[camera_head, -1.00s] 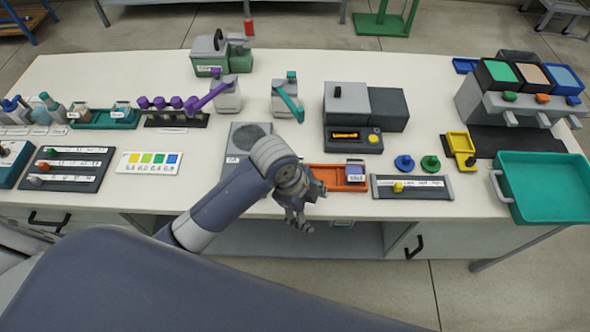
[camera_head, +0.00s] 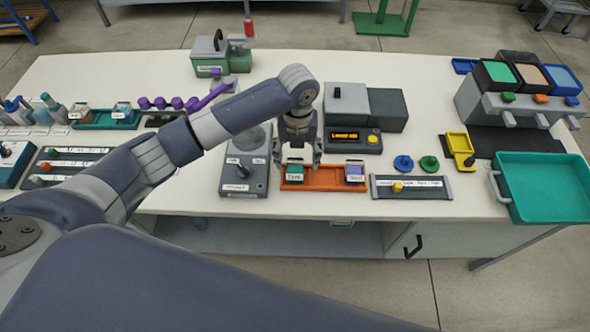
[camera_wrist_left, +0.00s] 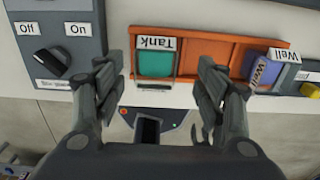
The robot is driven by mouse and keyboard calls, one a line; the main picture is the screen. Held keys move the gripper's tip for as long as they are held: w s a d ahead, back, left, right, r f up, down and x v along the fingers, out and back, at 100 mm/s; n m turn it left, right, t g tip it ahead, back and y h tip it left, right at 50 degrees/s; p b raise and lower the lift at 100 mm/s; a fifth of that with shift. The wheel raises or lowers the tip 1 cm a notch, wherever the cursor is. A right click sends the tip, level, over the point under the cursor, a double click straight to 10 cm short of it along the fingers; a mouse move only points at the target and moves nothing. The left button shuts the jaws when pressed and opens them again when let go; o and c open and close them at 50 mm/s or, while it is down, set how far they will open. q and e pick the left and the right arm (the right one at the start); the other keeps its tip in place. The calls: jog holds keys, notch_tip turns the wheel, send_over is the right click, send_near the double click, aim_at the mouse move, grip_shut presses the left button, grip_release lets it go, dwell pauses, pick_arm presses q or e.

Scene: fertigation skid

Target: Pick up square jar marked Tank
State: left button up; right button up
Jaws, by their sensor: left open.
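The square jar marked Tank (camera_head: 295,173) stands in the left end of an orange tray (camera_head: 325,178). In the left wrist view the jar (camera_wrist_left: 156,63) has a teal top and a white label that reads upside down. My left gripper (camera_head: 299,164) is open and empty above and around the jar in the head view. In the left wrist view my left gripper's fingers (camera_wrist_left: 160,75) are spread to either side of the jar, with visible gaps; I cannot tell the height left between. My right gripper is not in view.
A jar marked Well (camera_head: 355,173) stands in the tray's right end. A grey box with an On/Off knob (camera_head: 245,175) is close on the left. A grey labelled strip (camera_head: 412,187) lies to the right. A grey machine with a lit display (camera_head: 352,138) stands behind.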

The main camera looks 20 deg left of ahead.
aim_at(295, 170)
pick_arm(q)
jog(key=shift+f, duration=0.6)
jog(key=f, duration=0.1)
jog(key=f+p, duration=0.1)
jog(key=f, duration=0.2)
jog(key=shift+s+a+f+p, duration=0.25)
jog(key=shift+p, duration=0.1)
jog(key=shift+f, duration=0.25)
jog(key=c, duration=1.2)
